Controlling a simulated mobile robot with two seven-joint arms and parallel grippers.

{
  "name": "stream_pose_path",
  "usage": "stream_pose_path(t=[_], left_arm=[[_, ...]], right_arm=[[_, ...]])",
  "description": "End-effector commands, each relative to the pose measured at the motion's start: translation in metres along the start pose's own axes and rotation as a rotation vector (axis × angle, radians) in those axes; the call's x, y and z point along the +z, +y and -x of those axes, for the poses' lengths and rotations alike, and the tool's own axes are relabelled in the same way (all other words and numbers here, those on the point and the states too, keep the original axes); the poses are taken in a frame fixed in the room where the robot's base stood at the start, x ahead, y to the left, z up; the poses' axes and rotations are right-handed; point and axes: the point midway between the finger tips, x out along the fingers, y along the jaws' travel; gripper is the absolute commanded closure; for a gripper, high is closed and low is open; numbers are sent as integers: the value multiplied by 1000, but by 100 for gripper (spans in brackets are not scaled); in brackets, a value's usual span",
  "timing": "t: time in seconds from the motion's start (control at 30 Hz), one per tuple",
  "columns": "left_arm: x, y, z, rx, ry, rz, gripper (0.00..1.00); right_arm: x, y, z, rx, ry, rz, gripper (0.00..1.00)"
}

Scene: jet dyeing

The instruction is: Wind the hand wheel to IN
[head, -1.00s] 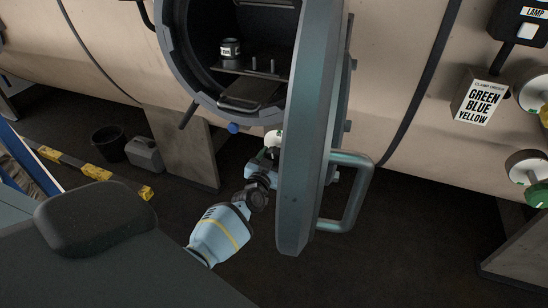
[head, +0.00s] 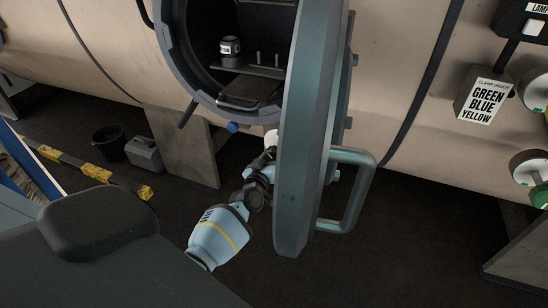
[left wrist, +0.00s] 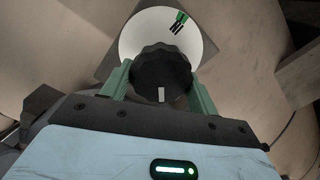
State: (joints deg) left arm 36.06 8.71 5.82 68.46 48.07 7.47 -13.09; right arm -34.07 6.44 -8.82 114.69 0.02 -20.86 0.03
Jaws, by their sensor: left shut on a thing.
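The hand wheel (left wrist: 160,66) is a black, lobed knob in front of a round white dial (left wrist: 140,33). The wheel's white pointer mark (left wrist: 161,94) is at its lower edge in the left wrist view. The dial has a green mark with small black lettering (left wrist: 178,23) at its upper right, too small to read. My left gripper (left wrist: 160,82) has one green finger on each side of the wheel and is shut on it. In the head view the left gripper (head: 267,163) is partly hidden behind the open door; part of the white dial (head: 271,138) shows above it.
The thick round door (head: 305,130) stands open close to my left gripper, its handle (head: 357,190) facing right. The open port (head: 235,55) holds a small dark pot (head: 230,50). A bucket (head: 109,143) and a grey can (head: 144,153) stand on the floor at left.

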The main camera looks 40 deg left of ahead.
Motion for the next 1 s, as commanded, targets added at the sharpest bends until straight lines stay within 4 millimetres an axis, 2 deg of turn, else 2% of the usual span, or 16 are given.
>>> stream_pose_path(t=[1.0], left_arm=[[4, -5, 0, -2, -1, 968, 63]], right_arm=[[30, -4, -10, -6, -47, -12, 64]])
